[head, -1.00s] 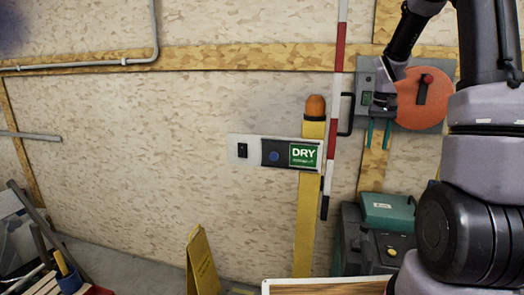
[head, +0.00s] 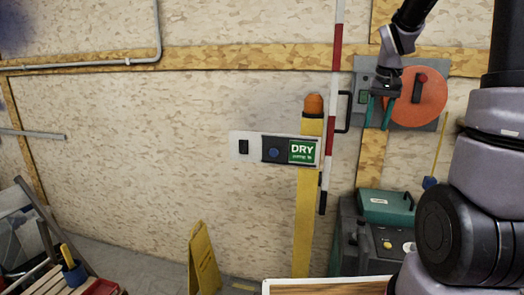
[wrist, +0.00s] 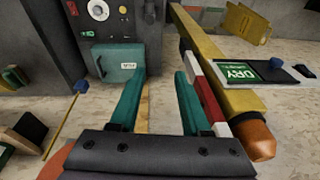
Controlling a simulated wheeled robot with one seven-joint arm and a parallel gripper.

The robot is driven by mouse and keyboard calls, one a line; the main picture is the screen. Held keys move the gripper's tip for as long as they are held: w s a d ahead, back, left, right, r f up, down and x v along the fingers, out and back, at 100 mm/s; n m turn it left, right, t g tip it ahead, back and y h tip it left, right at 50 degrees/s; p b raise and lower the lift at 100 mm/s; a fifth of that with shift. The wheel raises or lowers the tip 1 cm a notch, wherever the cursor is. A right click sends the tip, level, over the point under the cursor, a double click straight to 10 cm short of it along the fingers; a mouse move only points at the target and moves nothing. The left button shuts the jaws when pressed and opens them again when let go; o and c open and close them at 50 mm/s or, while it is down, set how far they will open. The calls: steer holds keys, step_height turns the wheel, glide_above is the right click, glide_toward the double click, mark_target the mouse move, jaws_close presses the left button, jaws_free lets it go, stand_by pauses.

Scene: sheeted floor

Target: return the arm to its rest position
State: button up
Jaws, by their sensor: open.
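My gripper (head: 378,111) hangs at the upper right of the head view, its teal fingers pointing down, in front of the grey wall panel with the orange disc (head: 432,97). The fingers are apart with nothing between them. In the wrist view my gripper (wrist: 160,85) shows both teal fingers spread and empty. My arm comes in from the right edge of the head view.
A yellow post (head: 309,215) with an orange cap carries a DRY sign box (head: 275,149). A red-and-white pole (head: 333,105) stands beside it. A green-lidded machine (head: 385,207) is below my gripper.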

steer(key=s+a+r+t+y, duration=0.1)
steer(key=s+a+r, duration=0.3)
steer(key=s, duration=0.6)
steer(key=s+a+r+t+y, duration=0.1)
steer(key=s+a+r+t, duration=0.2)
steer(key=s, duration=0.6)
step_height(320, 180, up, 3)
steer(key=shift+s+a+f+m+t, duration=0.2)
steer(key=shift+s+a+m+t, duration=0.15)
steer(key=shift+a, duration=0.6)
steer(key=shift+s, duration=0.1)
